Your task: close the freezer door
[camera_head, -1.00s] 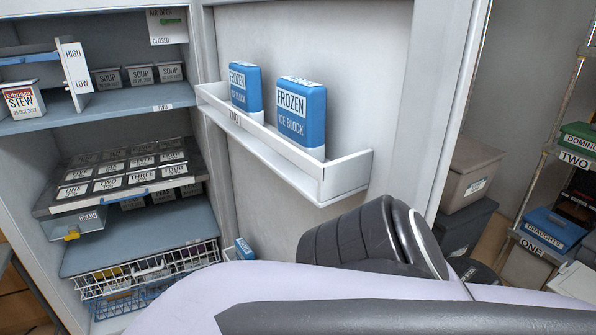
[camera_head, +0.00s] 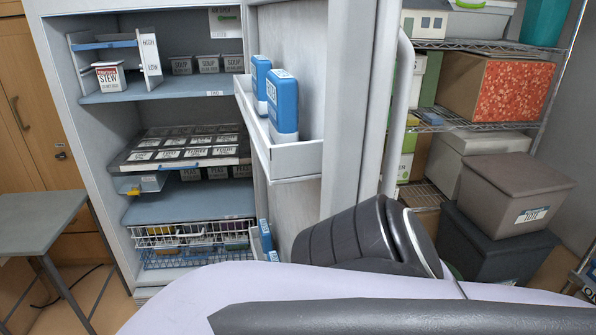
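The freezer (camera_head: 85,170) stands open at the left, with shelves of labelled tubs, a tray and a wire basket (camera_head: 180,236) inside. Its door (camera_head: 345,110) is swung open to the right, with the inner face partly toward me. The door rack (camera_head: 290,165) holds two blue ice blocks (camera_head: 284,105), and more blue items show lower on the door. A long vertical handle (camera_head: 397,115) runs down the outer side of the door. A dark jointed part of my arm is in front of the lower door; I cannot tell whether it touches. Neither gripper's fingers show.
A grey table (camera_head: 35,215) stands at the left, in front of a wooden cupboard (camera_head: 25,120). At the right are a wire shelf (camera_head: 480,45) with boxes and stacked grey totes (camera_head: 510,190). Some floor is bare at lower left.

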